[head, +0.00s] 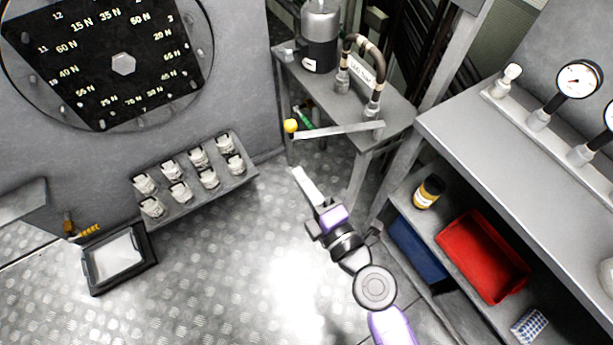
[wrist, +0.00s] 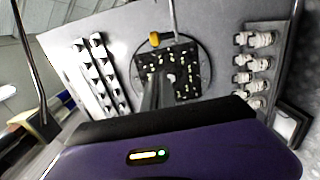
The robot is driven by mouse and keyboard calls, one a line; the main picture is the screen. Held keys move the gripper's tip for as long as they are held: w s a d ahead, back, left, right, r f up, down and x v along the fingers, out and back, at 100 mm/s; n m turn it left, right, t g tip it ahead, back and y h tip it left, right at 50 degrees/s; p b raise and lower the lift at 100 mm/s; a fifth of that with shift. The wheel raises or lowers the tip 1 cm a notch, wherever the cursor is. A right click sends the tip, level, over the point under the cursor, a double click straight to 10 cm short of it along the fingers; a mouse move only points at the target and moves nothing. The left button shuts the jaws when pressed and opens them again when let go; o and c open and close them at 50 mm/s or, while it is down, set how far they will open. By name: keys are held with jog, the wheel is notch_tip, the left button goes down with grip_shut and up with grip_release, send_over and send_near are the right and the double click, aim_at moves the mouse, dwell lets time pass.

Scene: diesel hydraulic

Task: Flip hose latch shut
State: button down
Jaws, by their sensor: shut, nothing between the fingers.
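The hose latch appears to be a flat pale bar (head: 338,131) at the front edge of a small grey metal table. It has a yellow ball knob (head: 291,126) at its left end and stretches out past the table's left side. The knob also shows in the wrist view (wrist: 154,39), beyond my fingers. A dark, curved hose (head: 366,50) with metal end fittings and a white label stands on the table. My gripper (head: 299,172) is shut and empty. In the head view its fingertips lie below the knob, apart from it; depth is hard to judge.
The small table (head: 392,112) also bears a dark canister (head: 320,42). A green-handled item (head: 303,118) shows behind the bar. At right a bench (head: 500,125) carries gauges, with a red bin (head: 482,258) below. A rack of pale fittings (head: 190,178) stands at left. Floor between is clear.

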jog(key=w+a, duration=0.2)
jog(key=w, duration=0.7)
jog(key=shift+w+a+b, duration=0.3)
jog(key=shift+b, duration=0.05)
